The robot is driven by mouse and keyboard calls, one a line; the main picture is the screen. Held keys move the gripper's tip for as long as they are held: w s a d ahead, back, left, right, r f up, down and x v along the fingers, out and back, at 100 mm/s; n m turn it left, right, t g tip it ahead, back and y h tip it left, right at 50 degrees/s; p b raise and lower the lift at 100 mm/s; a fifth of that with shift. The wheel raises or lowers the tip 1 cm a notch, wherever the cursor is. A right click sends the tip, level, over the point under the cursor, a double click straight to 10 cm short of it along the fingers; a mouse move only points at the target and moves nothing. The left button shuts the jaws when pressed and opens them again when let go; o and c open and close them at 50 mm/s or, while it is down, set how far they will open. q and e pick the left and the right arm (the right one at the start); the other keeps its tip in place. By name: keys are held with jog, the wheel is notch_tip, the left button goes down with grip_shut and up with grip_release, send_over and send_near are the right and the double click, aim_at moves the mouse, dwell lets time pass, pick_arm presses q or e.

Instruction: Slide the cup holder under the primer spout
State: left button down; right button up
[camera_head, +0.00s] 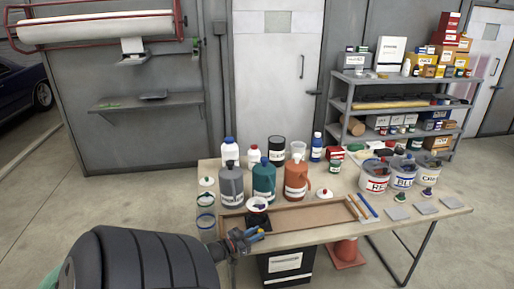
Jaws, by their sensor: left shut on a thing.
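My left gripper (246,237) is at the front left edge of the workbench, shut on a small dark block-like thing (260,223) that seems to be the cup holder. This thing sits at the left end of a shallow wooden tray (310,216). Behind it stand a grey jug (231,187), a teal jug (264,182) and an orange jug (296,180). I cannot tell which one has the primer spout. A white round piece (257,204) with a dark centre is just behind the dark thing. My right gripper is out of view.
Clear cups (206,222) stand left of the gripper. Labelled buckets (373,181), tools (366,205) and grey squares (398,212) fill the right of the bench (450,203). A black bin (285,266) is below. The tray's middle is clear.

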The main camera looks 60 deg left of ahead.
pick_arm(q)
jog(key=c, duration=1.2)
grip_release()
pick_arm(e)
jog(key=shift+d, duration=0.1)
pick_arm(q)
jog(key=shift+s+f, duration=0.15)
jog(key=shift+s, duration=0.3)
jog(key=s+b, duration=0.2)
jog(key=s, duration=0.3)
jog(key=shift+s+b, duration=0.4)
jog(key=shift+s, duration=0.55)
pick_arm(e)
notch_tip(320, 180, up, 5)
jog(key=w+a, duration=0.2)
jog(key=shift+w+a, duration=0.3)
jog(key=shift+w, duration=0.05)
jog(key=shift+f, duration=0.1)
